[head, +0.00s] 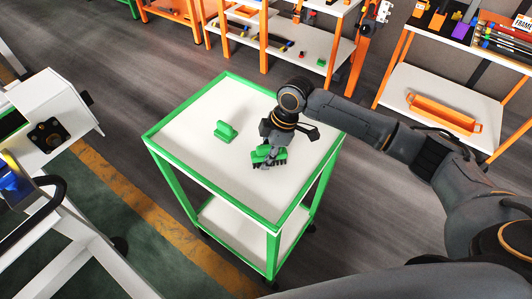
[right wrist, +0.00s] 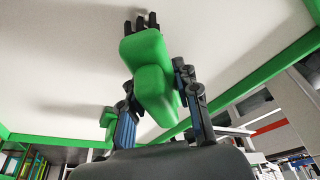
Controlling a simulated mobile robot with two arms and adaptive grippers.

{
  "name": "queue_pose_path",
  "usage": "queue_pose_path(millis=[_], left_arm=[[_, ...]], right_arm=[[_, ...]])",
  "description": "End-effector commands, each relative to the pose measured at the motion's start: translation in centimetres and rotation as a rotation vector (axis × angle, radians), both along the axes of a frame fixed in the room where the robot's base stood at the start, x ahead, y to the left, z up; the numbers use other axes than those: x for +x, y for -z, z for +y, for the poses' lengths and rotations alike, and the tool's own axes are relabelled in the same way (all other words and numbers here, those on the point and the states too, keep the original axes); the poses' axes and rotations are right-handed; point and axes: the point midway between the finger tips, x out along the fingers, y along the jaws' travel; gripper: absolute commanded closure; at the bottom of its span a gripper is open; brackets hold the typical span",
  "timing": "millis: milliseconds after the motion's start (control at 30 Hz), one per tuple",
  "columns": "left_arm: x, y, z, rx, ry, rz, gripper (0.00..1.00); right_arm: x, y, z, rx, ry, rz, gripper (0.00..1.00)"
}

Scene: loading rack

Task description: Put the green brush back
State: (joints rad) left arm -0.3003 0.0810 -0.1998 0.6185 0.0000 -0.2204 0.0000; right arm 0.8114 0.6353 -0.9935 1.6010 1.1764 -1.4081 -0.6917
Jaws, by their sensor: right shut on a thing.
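A green brush (head: 262,153) with black bristles is between the fingers of my right gripper (head: 270,149), over the near right part of a green-framed cart's white top (head: 214,170). In the right wrist view, the fingers are shut on the sides of the green brush (right wrist: 150,80), and its dark bristles point away from the wrist. I cannot tell whether the bristles touch the cart top. A second green block-like thing (head: 225,131) stands on the cart top, left of the gripper and apart from it. My left gripper is not in view.
Much of the cart top is bare, and its lower shelf (head: 235,225) looks empty. Orange-framed racks with tools stand at the back and right, one with an orange tray (head: 443,113). A white machine (head: 50,118) stands at the left.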

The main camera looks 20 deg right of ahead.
Motion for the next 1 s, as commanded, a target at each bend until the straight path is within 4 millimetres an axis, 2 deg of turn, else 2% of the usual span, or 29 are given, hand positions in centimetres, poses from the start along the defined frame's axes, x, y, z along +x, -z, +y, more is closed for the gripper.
queue_pose_path(millis=[167,200,300,700,867,1000], left_arm=[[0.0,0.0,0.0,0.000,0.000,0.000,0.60],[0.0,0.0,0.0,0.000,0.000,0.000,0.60],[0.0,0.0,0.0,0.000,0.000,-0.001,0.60],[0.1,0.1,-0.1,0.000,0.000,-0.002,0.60],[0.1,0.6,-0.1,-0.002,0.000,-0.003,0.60],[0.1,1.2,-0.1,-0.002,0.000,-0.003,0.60]], right_arm=[[0.0,0.2,0.0,0.001,0.000,0.000,0.98],[0.0,0.3,0.0,0.000,0.000,0.000,0.67],[0.0,0.2,0.0,0.000,0.000,0.000,0.46],[0.1,-0.4,-0.1,0.000,0.002,-0.002,0.46],[0.0,-2.7,-0.9,0.000,0.001,-0.005,0.46],[0.0,-5.7,-1.8,0.000,0.002,-0.006,0.46]])
